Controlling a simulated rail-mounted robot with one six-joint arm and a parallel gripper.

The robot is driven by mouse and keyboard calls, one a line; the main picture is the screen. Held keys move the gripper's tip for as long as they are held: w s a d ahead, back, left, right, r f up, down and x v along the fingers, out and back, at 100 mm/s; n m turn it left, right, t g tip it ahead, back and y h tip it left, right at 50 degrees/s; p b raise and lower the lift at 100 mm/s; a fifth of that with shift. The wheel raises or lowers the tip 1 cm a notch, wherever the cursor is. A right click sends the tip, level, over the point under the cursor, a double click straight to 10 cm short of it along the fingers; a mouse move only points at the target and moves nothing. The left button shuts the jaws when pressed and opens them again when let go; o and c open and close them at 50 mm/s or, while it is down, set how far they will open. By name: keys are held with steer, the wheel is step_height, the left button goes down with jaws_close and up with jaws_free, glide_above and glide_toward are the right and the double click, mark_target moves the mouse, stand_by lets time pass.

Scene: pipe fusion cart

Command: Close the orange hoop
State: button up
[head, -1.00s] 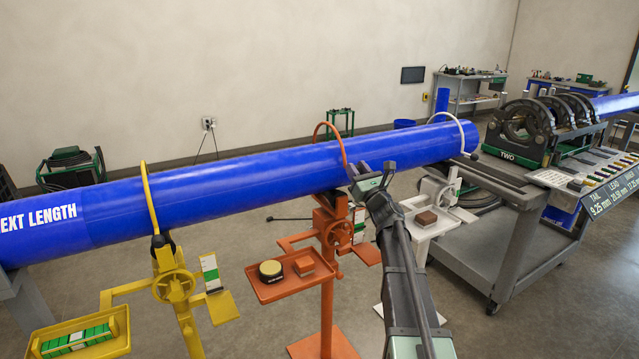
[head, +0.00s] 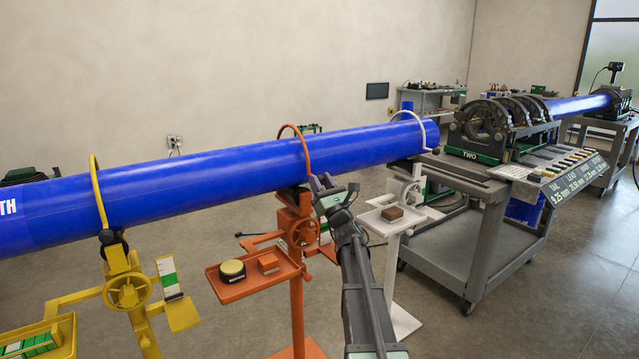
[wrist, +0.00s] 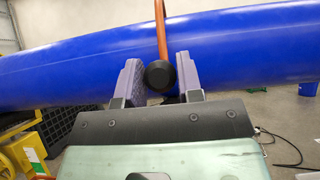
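The orange hoop (head: 305,148) arches over the long blue pipe (head: 220,166) above the orange stand (head: 297,230). In the wrist view the hoop (wrist: 161,32) runs down the front of the pipe to a black knob (wrist: 161,75) at its end. My gripper (head: 322,186) is at the hoop's lower front end. In the wrist view my gripper (wrist: 160,78) is open, with one finger on each side of the black knob. A gap shows at the right finger; whether the left finger touches the knob I cannot tell.
A yellow stand with a yellow hoop (head: 97,190) is at the left, and a white hoop (head: 416,127) with a white stand is at the right. An orange tray (head: 262,283) holds a round tin and a block. A grey cart (head: 480,225) stands farther right.

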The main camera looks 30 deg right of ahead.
steer(key=o, duration=0.3)
steer(key=shift+o, duration=0.2)
steer(key=shift+f, duration=0.1)
steer(key=b+v, duration=0.6)
steer(key=v, duration=0.4)
steer(key=shift+s+f+b, duration=0.2)
steer(key=shift+s+b, duration=0.1)
steer(key=shift+b, duration=0.1)
steer(key=shift+d, duration=0.15)
